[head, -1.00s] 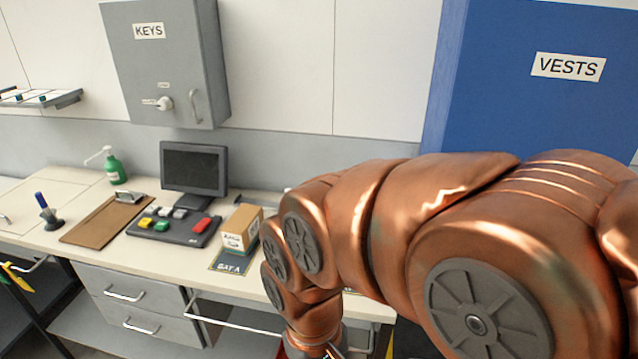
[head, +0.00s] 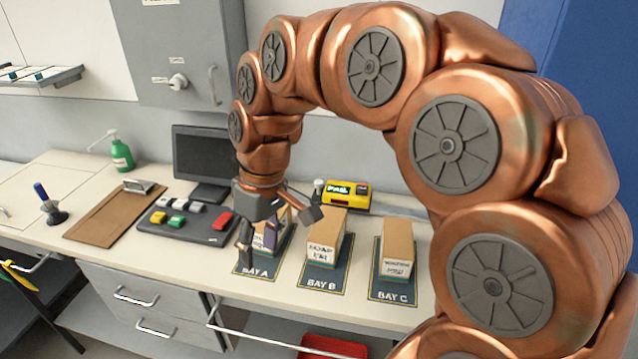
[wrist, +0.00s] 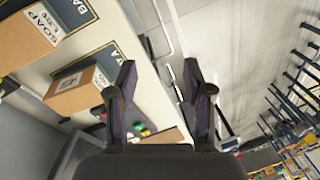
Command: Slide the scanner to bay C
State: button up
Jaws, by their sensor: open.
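A yellow and black device with a lit green display (head: 347,196), likely the scanner, stands at the back of the counter behind bay B. Bay C (head: 391,296) is a dark labelled mat at the right, with a cardboard box (head: 397,247) standing on it. My gripper (head: 268,238) is over bay A, left of the device and well left of bay C. It partly hides the bay A box. In the wrist view my gripper (wrist: 158,90) is open, with nothing between its fingers.
Bay B (head: 321,281) holds a soap box (head: 326,245). The bay A box (wrist: 80,90) shows in the wrist view. A keypad (head: 186,222), monitor (head: 203,157), clipboard (head: 108,215) and green pump bottle (head: 121,155) stand left. A red bin (head: 333,346) is below the counter.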

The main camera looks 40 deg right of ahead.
jog(key=w+d+r+n+y+b, duration=0.1)
jog(key=w+d, duration=0.3)
jog(key=w, duration=0.5)
jog(key=n+t+b, duration=0.1)
jog(key=t+b, duration=0.3)
send_near(320, 181)
jog(key=shift+x, duration=0.9)
jog(key=shift+p+x, duration=1.45)
jog(key=shift+x, duration=2.35)
jog(key=shift+a, duration=0.1)
grip_shut()
